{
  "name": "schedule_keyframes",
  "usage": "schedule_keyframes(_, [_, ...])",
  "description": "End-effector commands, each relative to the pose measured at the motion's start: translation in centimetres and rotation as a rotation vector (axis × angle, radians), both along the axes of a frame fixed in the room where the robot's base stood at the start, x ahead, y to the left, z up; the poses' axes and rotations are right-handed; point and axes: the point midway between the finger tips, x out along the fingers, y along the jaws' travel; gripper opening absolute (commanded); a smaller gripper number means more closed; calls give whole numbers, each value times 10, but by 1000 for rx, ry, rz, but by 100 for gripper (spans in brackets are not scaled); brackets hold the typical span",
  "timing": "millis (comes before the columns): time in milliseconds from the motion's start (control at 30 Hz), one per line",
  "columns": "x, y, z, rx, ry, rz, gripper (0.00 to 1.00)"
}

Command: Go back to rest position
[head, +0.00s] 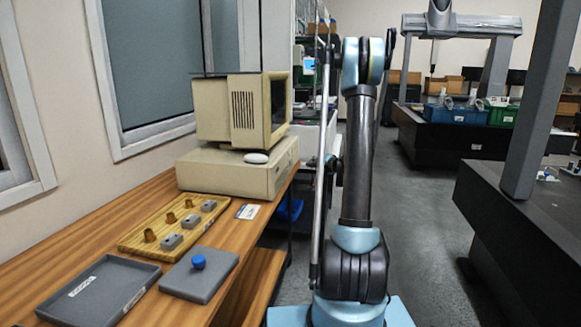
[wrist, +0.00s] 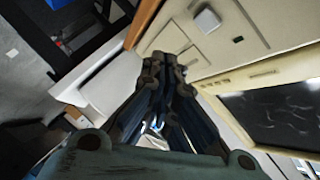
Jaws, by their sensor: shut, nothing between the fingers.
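My gripper (wrist: 165,65) shows in the wrist view with its dark fingers drawn together and nothing between them. It points toward the beige computer (wrist: 222,38), and I cannot see it touching anything. In the head view my arm stands upright in the middle, to the right of the bench, with its upper end at the top of the picture. My gripper cannot be made out there.
On the wooden bench (head: 60,249) are a dark tray (head: 97,291), a grey lid with a blue knob (head: 199,275), a wooden rack (head: 135,240) of small parts, and the old computer (head: 237,175). Dark machine tables (head: 528,232) stand right. Grey floor (head: 425,225) lies between.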

Motion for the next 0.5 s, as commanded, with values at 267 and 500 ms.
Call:
schedule_keyframes(267, [-25, 20, 15, -52, 37, 44, 0])
schedule_keyframes(500, [-76, 50, 33, -149, 113, 121, 0])
